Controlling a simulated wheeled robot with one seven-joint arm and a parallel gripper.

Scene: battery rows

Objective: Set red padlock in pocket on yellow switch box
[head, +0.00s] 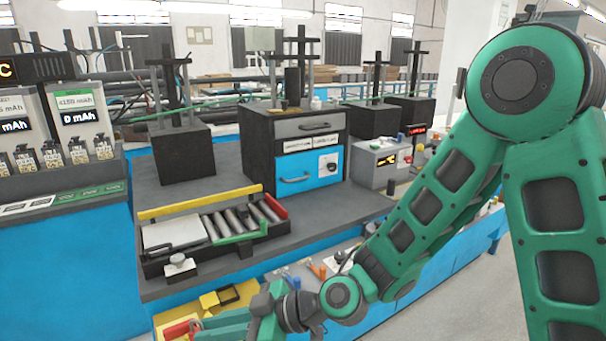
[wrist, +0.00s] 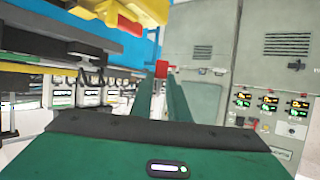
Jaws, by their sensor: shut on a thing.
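The red padlock (head: 178,329) is at the tips of my gripper (head: 197,327), low in the head view. In the wrist view the padlock (wrist: 161,68) shows as a small red block at the far end of the green fingers (wrist: 160,88), which are shut on it. The yellow switch box (head: 222,298) is mounted on the blue bench front, above and to the right of the padlock in the head view, with dark parts on its face. Yellow and red parts also show at the top of the wrist view. I cannot make out the pocket clearly.
The grey bench top (head: 165,284) overhangs above the gripper, with a tray of rollers (head: 245,222) on it. Orange-handled tools (head: 317,270) are to the right of the switch box. Grey cabinets with lit displays (wrist: 268,103) stand beyond in the wrist view.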

